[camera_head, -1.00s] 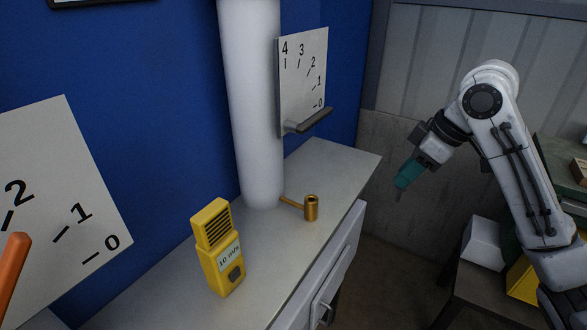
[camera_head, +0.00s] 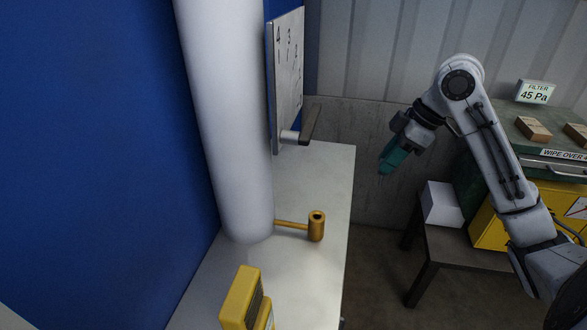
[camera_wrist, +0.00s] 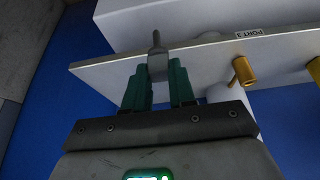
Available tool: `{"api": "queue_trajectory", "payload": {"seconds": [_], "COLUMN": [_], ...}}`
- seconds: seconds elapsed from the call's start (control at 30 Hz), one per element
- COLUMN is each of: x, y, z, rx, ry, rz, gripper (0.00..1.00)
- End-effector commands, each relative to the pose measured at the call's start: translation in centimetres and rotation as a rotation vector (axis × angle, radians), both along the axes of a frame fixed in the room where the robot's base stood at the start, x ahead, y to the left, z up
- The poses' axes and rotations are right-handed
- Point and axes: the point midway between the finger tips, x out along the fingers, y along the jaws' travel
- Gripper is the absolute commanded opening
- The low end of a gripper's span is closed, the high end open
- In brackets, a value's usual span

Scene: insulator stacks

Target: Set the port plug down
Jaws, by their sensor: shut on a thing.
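My gripper (camera_head: 392,158) hangs in the air to the right of the pale counter (camera_head: 325,185), with its green fingers pointing down. The wrist view shows the green fingers (camera_wrist: 157,82) shut on a small grey plug (camera_wrist: 157,64) with a thin stem at its tip. I take this to be the port plug. It is hardly visible in the head view. In the wrist view the plug appears in front of the edge of a pale slab; I cannot tell the gap.
A brass fitting (camera_head: 316,228) stands out from a thick white column (camera_head: 228,130) on the counter. A yellow meter (camera_head: 241,300) is nearer. A dark lever (camera_head: 310,124) juts from the scale plate. A low table (camera_head: 465,253) bears a white box (camera_head: 442,205); yellow cabinet (camera_head: 490,228) behind.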

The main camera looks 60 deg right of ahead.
Motion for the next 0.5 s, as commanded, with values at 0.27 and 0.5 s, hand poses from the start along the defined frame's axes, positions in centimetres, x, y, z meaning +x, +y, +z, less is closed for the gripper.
{"api": "queue_trajectory", "payload": {"seconds": [0.27,0.5], "x": [6.3,10.7], "y": [2.3,3.8], "z": [0.2,0.2], "rx": [0.003,0.000], "ry": [-0.001,0.002], "rz": [0.008,0.003], "gripper": [0.00,0.00]}}
